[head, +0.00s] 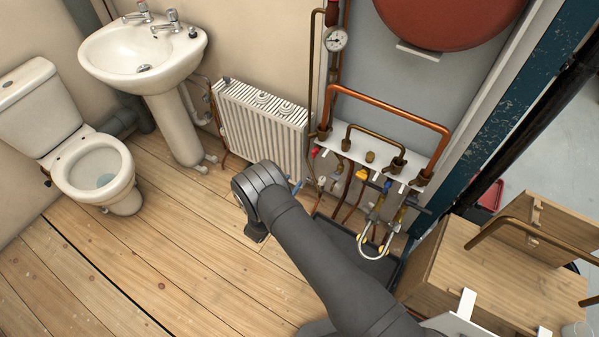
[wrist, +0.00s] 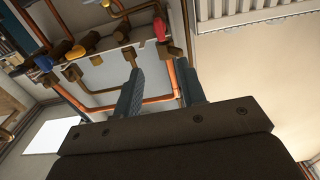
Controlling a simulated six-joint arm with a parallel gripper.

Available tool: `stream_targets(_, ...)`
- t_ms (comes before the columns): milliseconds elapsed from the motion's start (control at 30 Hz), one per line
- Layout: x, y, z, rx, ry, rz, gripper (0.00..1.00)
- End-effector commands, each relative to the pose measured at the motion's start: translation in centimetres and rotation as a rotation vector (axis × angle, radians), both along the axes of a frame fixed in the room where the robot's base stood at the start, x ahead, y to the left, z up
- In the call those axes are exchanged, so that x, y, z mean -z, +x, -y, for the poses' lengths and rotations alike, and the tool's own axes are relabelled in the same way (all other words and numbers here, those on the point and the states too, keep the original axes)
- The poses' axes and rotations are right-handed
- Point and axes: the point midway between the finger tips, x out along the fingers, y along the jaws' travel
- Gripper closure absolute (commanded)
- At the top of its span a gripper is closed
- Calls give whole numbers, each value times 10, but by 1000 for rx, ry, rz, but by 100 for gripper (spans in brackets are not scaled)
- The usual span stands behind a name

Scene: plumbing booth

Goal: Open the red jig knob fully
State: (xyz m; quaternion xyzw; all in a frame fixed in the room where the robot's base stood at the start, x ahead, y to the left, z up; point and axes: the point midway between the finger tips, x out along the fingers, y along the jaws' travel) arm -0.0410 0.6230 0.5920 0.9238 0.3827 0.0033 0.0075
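The red knob (wrist: 160,28) shows in the wrist view at the upper middle, on a brass valve beside the pale jig plate (wrist: 105,72). In the head view the red knob (head: 315,152) is a small red spot at the left end of the jig plate (head: 350,148). My gripper (wrist: 158,66) is open, with two blue-grey fingers apart and nothing visible between them. In the wrist view the knob appears beyond the fingertips, apart from them. In the head view my wrist hides most of the gripper; only a bluish finger (head: 297,186) shows, below and left of the knob.
A yellow knob (head: 361,175) and a blue knob (head: 387,185) sit right of the red one. Copper pipes (head: 395,108) rise above the plate. A white radiator (head: 262,125) stands close on the left. A wooden crate (head: 470,270) is at right.

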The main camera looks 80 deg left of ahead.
Motion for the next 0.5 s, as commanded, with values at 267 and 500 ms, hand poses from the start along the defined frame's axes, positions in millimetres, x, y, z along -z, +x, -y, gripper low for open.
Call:
stream_targets(267, 0, -17, 17, -1, 0, -1, 63)
stream_targets(500, 0, -17, 17, 0, 1, -1, 63)
